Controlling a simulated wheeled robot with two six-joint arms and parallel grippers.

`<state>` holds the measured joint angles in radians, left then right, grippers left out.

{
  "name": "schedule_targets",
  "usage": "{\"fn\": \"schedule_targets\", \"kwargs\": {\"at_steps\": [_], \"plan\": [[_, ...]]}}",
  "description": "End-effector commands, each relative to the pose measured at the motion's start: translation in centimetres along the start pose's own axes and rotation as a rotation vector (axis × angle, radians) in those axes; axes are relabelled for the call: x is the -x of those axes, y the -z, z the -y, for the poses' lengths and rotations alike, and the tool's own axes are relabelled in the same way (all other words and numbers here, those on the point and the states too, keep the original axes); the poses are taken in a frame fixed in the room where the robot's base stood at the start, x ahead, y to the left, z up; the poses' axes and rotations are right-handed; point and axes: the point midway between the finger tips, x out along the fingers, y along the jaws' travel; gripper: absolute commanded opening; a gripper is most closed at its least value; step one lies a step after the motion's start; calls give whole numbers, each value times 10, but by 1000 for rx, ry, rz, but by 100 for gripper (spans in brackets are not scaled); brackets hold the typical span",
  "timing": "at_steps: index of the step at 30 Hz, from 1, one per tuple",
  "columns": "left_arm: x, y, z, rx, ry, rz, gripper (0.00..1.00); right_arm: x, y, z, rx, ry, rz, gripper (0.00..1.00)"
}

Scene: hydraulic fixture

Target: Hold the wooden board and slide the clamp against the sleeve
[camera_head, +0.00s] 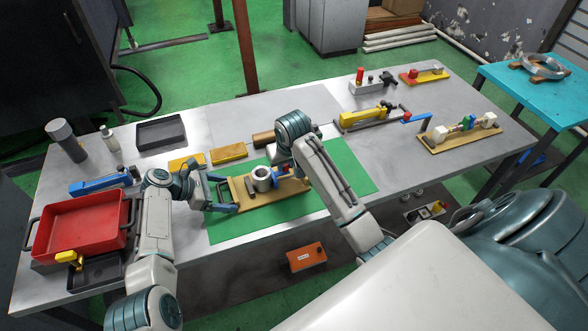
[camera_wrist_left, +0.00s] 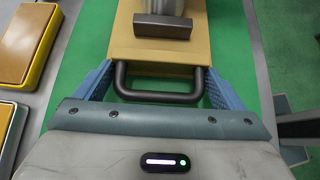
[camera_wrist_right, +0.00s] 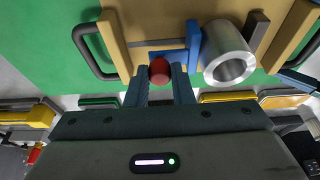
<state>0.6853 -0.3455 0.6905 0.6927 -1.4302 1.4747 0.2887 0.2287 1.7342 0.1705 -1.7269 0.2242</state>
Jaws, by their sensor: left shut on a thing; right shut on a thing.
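The wooden board (camera_head: 237,192) lies on a green mat (camera_head: 345,178). My left gripper (camera_wrist_left: 157,88) is closed on the dark U-shaped handle (camera_wrist_left: 158,98) at the board's left end, one finger on each side. The grey metal sleeve (camera_wrist_right: 228,58) stands on the board, with a dark block (camera_wrist_left: 162,26) beside it. The blue clamp (camera_wrist_right: 193,42) is right by the sleeve; I cannot tell whether they touch. My right gripper (camera_wrist_right: 160,82) is shut on the clamp's red knob (camera_wrist_right: 159,71). In the head view my right arm partly hides the clamp area.
Yellow-edged blocks (camera_head: 228,153) lie behind the mat. A red tray (camera_head: 75,232) stands at the left, and a dark tray (camera_head: 160,132) at the back left. Another fixture board (camera_head: 460,136) is at the right. The mat right of my right arm is clear.

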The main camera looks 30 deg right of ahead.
Motion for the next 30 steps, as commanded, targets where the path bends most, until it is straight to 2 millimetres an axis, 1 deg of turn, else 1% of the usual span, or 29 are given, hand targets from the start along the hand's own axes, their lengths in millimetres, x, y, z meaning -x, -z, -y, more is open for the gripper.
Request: {"fn": "schedule_targets", "kwargs": {"at_steps": [8,9,11,12,13,20,23,26,30], "plan": [[-2,1,1,2,2,0,61,0,0,5,0,2,-1,1],[-2,1,1,2,2,0,61,0,0,5,0,2,-1,25],[-2,1,1,2,2,0,61,0,0,5,0,2,-1,37],[-2,1,1,2,2,0,61,0,0,5,0,1,-1,45],[-2,1,1,2,2,0,61,0,0,5,0,1,-1,46],[-1,1,1,2,3,0,61,0,0,4,0,0,-1,46],[-1,1,1,2,3,0,61,4,1,4,0,0,-2,46],[-1,1,1,2,3,0,61,17,1,4,0,1,-3,46],[-1,1,1,2,3,0,61,41,1,5,1,1,-4,46]]}}
